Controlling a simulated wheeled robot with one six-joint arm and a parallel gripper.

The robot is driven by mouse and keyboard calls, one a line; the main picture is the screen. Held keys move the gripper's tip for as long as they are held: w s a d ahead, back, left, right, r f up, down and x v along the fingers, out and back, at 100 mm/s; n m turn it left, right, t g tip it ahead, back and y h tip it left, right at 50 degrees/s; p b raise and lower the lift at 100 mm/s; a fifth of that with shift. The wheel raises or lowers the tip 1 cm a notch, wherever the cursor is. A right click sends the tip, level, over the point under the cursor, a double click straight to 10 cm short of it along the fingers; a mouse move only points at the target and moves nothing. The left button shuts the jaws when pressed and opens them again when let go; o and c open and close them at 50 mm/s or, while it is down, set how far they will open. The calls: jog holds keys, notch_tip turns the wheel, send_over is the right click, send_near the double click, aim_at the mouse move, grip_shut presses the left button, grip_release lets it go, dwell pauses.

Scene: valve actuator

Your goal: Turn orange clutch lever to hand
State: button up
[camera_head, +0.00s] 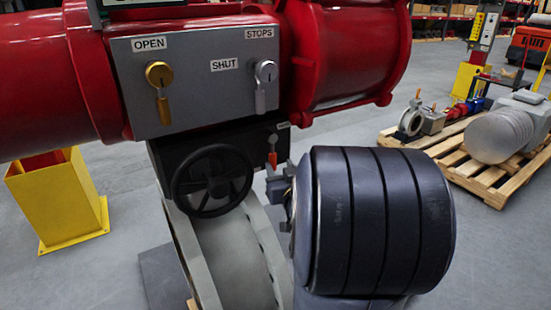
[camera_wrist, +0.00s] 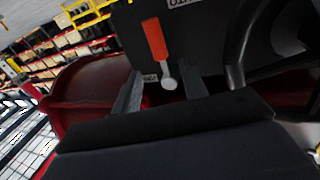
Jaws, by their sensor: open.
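In the wrist view the lever's orange grip (camera_wrist: 155,40) runs from upper left down to a round silver end (camera_wrist: 169,83). My gripper (camera_wrist: 162,70) is open. Its two fingers appear on either side of the silver end, with clear gaps on both sides. The orange grip lies past the fingertips in the picture. In the head view my gripper (camera_head: 279,180) is close below the lever, partly hidden by my wrist.
A grey panel (camera_head: 200,75) with a brass lock and a silver lock is above the handwheel, on the red actuator (camera_head: 350,45). The handwheel rim (camera_wrist: 240,50) is close right of my fingers. A yellow stand (camera_head: 60,200) and a wooden pallet (camera_head: 485,190) stand apart on the floor.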

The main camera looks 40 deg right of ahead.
aim_at(274, 156)
jog(key=shift+x, duration=2.45)
jog(key=shift+c, duration=0.2)
grip_shut()
